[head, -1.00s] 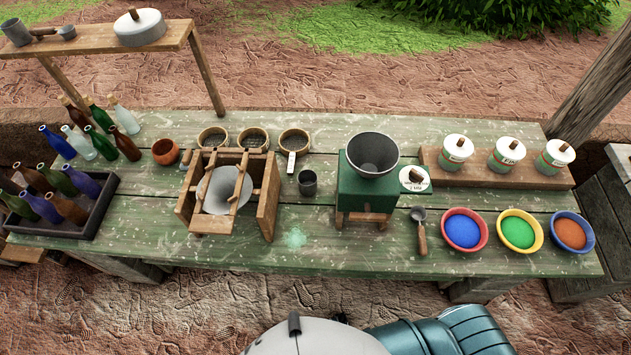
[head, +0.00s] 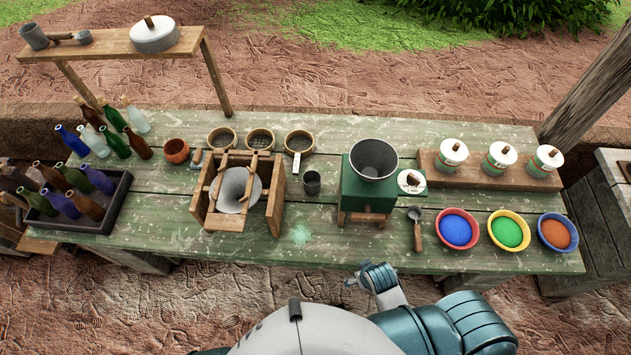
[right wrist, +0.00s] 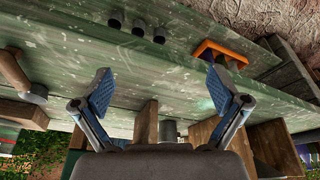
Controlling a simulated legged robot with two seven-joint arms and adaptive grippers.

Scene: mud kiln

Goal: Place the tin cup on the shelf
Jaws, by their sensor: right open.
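The dark grey tin cup (head: 312,183) stands upright on the green worn table, between the wooden frame with the cone and the green grinder. The wooden shelf (head: 110,46) is raised on posts at the back left. My right gripper (right wrist: 160,88) shows in the right wrist view, its two blue-padded fingers spread apart with nothing between them. In the head view my right arm rises from the bottom, in front of the table's near edge and apart from the cup; its fingers are not clear there. My left gripper is not in view.
The shelf holds a grey mug (head: 34,36), a small scoop and a lidded pot (head: 155,35). The wooden frame (head: 238,195) and green grinder (head: 365,190) flank the cup. Bottles crowd the left; a ladle (head: 416,230) and bowls of coloured powder lie right.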

